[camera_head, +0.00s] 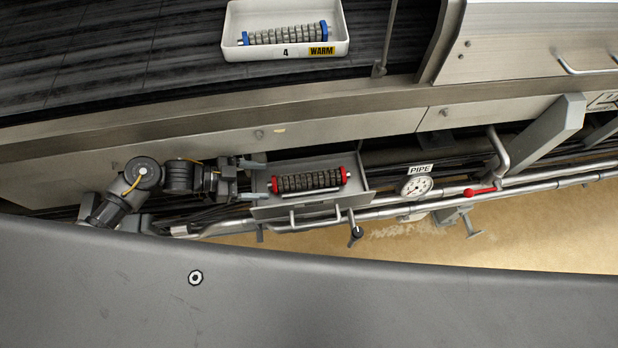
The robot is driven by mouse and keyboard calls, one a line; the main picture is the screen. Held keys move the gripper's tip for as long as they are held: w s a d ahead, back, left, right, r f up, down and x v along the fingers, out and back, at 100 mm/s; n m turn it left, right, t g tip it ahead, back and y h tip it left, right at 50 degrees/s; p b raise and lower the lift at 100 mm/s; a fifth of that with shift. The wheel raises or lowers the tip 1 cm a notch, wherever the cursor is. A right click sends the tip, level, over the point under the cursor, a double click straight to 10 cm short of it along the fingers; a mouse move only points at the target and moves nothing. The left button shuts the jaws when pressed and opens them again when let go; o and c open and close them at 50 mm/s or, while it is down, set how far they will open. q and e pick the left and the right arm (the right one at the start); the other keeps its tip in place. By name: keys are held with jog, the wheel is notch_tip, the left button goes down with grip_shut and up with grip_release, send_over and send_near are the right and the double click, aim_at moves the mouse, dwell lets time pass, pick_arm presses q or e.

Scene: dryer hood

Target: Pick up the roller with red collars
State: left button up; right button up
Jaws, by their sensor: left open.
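The roller with red collars (309,181) lies in a grey metal tray (268,211) below the machine's front rail. It has a dark ribbed body with a red collar at each end. My left gripper (252,180) is open, just left of the roller, with its two fingers pointing right, one above and one below the level of the red left collar. A gap shows between the fingers and the collar. I cannot tell its height over the tray. My right gripper is not in view.
A white tray (231,47) labelled "4 WARM" holds a roller with blue collars (287,35) on the dark upper surface. Pipes, a gauge (416,186) marked "PIPE" and a red-handled valve (480,191) lie right of the grey tray. The metal rail (200,113) runs above it.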

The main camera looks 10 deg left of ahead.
aim_at(279, 180)
pick_arm(q)
jog(key=shift+d+f, duration=0.15)
jog(key=shift+d, duration=0.25)
jog(key=p+x, duration=0.1)
jog(key=x, duration=0.3)
jog(key=shift+f, duration=0.25)
jog(key=c, duration=1.3)
jog(key=shift+r, duration=0.1)
jog(key=shift+r, duration=0.65)
jog(key=s+d+r, duration=0.3)
jog(key=r, duration=0.1)
jog(key=s+d+r, duration=0.3)
jog(key=s, duration=0.1)
jog(key=s+d+r, duration=0.3)
jog(key=r, duration=0.1)
jog(key=shift+s+r+b, duration=0.3)
